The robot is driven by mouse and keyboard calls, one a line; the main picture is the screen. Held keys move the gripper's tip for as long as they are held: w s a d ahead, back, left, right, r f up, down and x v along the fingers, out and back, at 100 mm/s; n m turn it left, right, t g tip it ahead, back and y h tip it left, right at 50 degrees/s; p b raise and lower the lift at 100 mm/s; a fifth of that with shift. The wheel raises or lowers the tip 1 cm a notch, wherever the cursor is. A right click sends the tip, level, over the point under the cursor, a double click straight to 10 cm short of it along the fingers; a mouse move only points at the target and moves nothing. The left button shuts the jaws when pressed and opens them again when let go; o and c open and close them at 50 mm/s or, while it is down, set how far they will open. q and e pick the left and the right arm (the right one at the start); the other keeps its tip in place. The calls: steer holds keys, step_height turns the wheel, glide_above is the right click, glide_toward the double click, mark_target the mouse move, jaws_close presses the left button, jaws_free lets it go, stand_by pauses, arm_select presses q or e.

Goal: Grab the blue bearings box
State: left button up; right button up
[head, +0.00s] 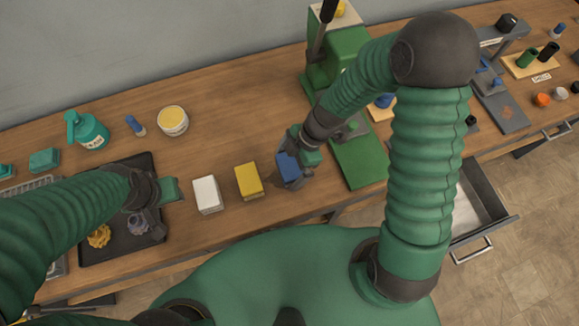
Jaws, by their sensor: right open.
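The blue bearings box (289,169) stands on the wooden bench near its front edge, right of a yellow box (249,181) and a white box (208,194). My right gripper (298,160) is open at the blue box, with a green finger showing on its right side. The gripper partly covers the box, and I cannot tell whether the fingers touch it. My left gripper (160,203) is over the right side of a dark tray (118,250), apart from the white box. Its jaw opening is not clear.
A green press (357,160) stands just right of my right gripper. An open drawer (480,200) juts from the bench at the right. The bench behind the boxes is clear.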

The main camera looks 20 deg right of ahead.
steer(key=shift+w+d+f, duration=0.1)
steer(key=shift+w+d, duration=0.1)
steer(key=shift+c, duration=0.8)
steer(key=shift+s+a, duration=0.1)
steer(key=shift+a, duration=0.15)
steer(key=c, duration=1.6)
steer(key=shift+o, duration=0.2)
steer(key=shift+d, duration=0.1)
